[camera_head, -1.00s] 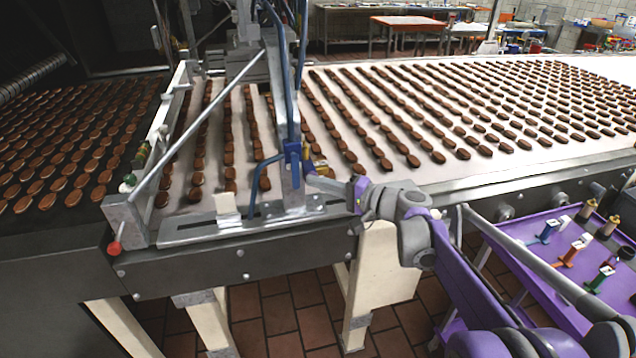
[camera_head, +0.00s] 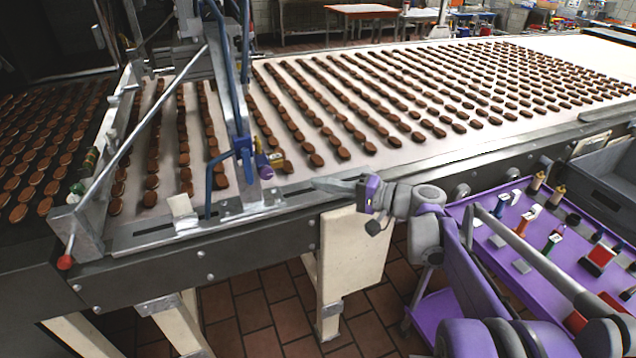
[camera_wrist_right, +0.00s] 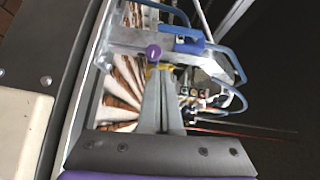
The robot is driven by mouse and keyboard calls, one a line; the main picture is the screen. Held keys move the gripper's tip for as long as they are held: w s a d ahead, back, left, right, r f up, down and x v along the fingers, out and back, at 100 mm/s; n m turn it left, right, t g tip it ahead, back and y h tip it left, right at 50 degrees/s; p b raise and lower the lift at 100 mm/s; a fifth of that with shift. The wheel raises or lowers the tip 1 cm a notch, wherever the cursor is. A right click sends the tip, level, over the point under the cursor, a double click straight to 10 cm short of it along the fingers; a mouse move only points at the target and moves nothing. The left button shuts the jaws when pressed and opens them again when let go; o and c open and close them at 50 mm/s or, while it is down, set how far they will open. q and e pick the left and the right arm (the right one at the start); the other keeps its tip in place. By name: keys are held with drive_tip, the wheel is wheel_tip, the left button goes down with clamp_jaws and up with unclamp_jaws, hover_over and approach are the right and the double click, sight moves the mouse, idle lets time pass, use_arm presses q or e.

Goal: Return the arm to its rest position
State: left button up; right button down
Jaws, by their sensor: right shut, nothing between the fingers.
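My right arm reaches in from the lower right in the head view. Its gripper (camera_head: 330,186) is shut and empty, held at the front edge of the conveyor (camera_head: 385,178). The tip is apart from the blue clamp (camera_head: 243,148) and a purple-ended yellow fitting (camera_head: 276,161) on the metal frame. In the right wrist view the closed fingers (camera_wrist_right: 162,72) point toward the frame, with a purple knob (camera_wrist_right: 153,52) just beyond them in the picture. My left gripper is not in view.
Rows of brown cream sandwiches (camera_head: 400,100) cover the belt. A metal frame with a red-knobbed lever (camera_head: 64,262) spans its left part. A purple tray of tools (camera_head: 480,235) and a grey bin (camera_head: 600,160) stand at right. Tiled floor shows below the conveyor.

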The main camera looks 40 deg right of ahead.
idle(0.3)
drive_tip(key=s+a+f+n+g+h+p, duration=0.15)
drive_tip(key=s+a+f+g, duration=0.3)
drive_tip(key=a, duration=0.45)
drive_tip(key=s+a+f+n+g+h+p, duration=0.1)
drive_tip(key=s+a+f+n+g+p, duration=0.25)
drive_tip(key=a, duration=0.55)
drive_tip(key=s+f+n+g+h+p, duration=0.1)
drive_tip(key=s+f+n+h, duration=0.5)
drive_tip(key=s, duration=0.6)
drive_tip(key=shift+s+f+h, duration=0.3)
drive_tip(key=shift+f+h, duration=0.05)
